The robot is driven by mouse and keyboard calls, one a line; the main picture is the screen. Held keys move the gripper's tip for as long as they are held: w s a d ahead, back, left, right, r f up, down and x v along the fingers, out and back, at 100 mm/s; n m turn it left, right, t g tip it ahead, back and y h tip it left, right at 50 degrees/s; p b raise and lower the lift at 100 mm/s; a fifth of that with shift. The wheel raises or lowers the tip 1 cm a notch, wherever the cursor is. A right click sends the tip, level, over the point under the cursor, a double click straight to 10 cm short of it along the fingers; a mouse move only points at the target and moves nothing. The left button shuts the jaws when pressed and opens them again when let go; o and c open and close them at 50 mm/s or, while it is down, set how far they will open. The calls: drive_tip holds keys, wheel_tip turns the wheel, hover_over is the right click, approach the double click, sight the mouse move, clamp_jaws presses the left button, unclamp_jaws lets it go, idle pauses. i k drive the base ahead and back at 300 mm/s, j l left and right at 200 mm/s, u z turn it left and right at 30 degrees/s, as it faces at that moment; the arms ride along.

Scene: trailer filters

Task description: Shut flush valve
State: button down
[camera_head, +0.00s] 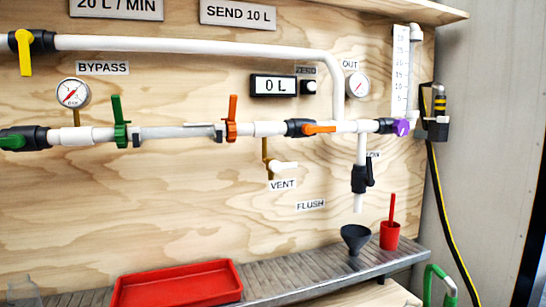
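A FLUSH label (311,204) is on the plywood wall, below and right of the VENT label. To its upper right, a black valve (360,179) sits on a short white vertical pipe dropping from the main line. Its black handle (370,172) looks upright, roughly along the pipe, and partly covers another small label (374,154). I cannot tell for certain which label belongs to this valve. The pipe's open lower end hangs above a dark funnel (355,238). My gripper is not in view.
A white-handled vent valve (284,166) hangs to the left. Orange (319,129), green (119,121) and purple (401,127) handles sit along the main pipe. A red cup (390,236) and red tray (177,285) stand on the grey shelf (290,268). The counter (273,85) reads 0 L.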

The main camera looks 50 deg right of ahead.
sight(370, 182)
drive_tip(key=z, duration=2.35)
drive_tip(key=i+l+u, duration=0.15)
drive_tip(key=i+l, duration=0.05)
drive_tip(key=l, duration=0.05)
